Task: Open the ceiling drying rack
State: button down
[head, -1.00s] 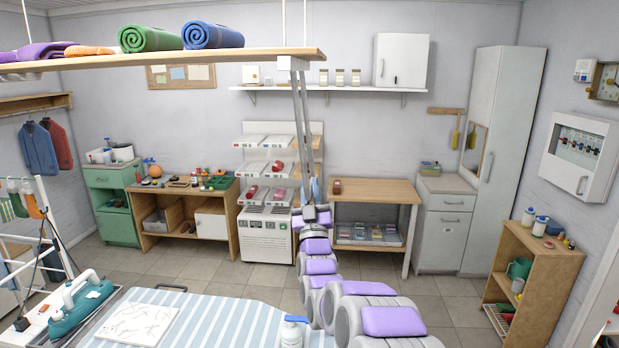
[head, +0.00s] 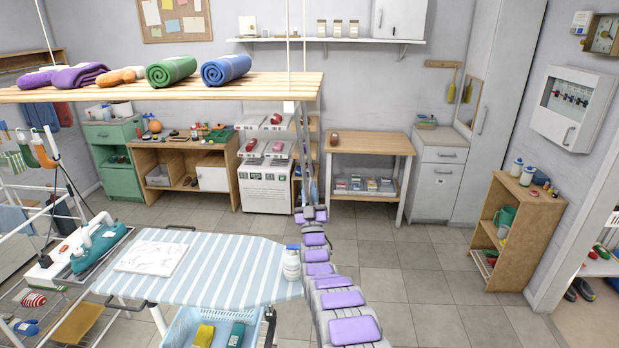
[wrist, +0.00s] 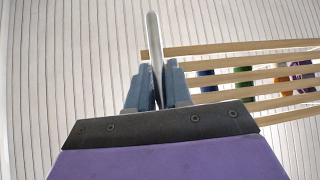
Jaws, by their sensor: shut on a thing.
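The ceiling drying rack (head: 262,90) is a pale wooden slatted shelf hung on white cords at the upper left of the head view. In the wrist view its slats (wrist: 225,49) show from below. In the wrist view my gripper (wrist: 154,85) is shut on the rod (wrist: 154,40), which runs up between the fingers. The rod's lower end is hidden.
Rolled green (head: 171,71) and blue (head: 226,69) towels lie on the rack with purple and orange cloths. A striped ironing board (head: 225,270) with a white bottle (head: 291,264) stands left of my arm. Floor (head: 410,265) is clear at the right, before a wooden shelf (head: 527,245).

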jog(key=shift+a+f, duration=0.1)
jog(key=shift+f, duration=2.6)
jog(key=c, duration=1.1)
grip_release()
jog(key=shift+a, duration=0.1)
jog(key=shift+c, duration=0.2)
jog(key=s+d+f+b, duration=0.1)
jog(key=s+b, duration=0.5)
jog(key=s, duration=0.6)
jog(key=shift+s+d+b, duration=0.3)
jog(key=shift+d+b, duration=0.05)
jog(key=shift+d, duration=0.1)
